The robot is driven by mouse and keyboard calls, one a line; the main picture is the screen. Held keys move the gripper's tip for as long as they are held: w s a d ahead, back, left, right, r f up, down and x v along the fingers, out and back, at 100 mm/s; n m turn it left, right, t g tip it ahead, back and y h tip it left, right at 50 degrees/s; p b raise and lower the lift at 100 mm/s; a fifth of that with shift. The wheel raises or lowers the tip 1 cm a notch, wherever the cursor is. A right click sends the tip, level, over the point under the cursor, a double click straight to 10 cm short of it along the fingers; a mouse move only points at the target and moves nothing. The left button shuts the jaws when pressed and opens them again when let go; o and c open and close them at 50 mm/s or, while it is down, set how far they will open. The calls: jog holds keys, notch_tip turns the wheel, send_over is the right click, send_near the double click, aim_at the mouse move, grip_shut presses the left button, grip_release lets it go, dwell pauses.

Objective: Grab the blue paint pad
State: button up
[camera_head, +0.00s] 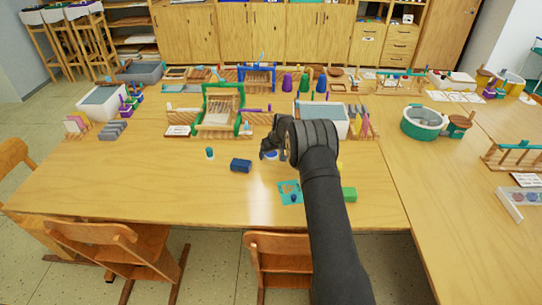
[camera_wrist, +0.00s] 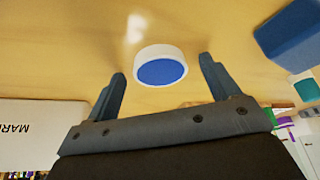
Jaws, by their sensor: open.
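The blue paint pad (camera_wrist: 161,70) is a round white dish with a blue top, flat on the wooden table. In the wrist view it lies just beyond and between the two fingertips of my gripper (camera_wrist: 162,68), which is open and empty. In the head view the pad (camera_head: 271,156) shows as a small blue and white patch just below my gripper (camera_head: 268,151); my gripper hides part of it. No contact between the fingers and the pad is visible.
A dark blue block (camera_head: 241,165) lies left of the pad in the head view. A small green-topped bottle (camera_head: 210,153) stands farther left. The front left of the table is clear.

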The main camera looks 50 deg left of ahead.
jog(key=shift+c, duration=0.2)
jog(key=c, duration=1.1)
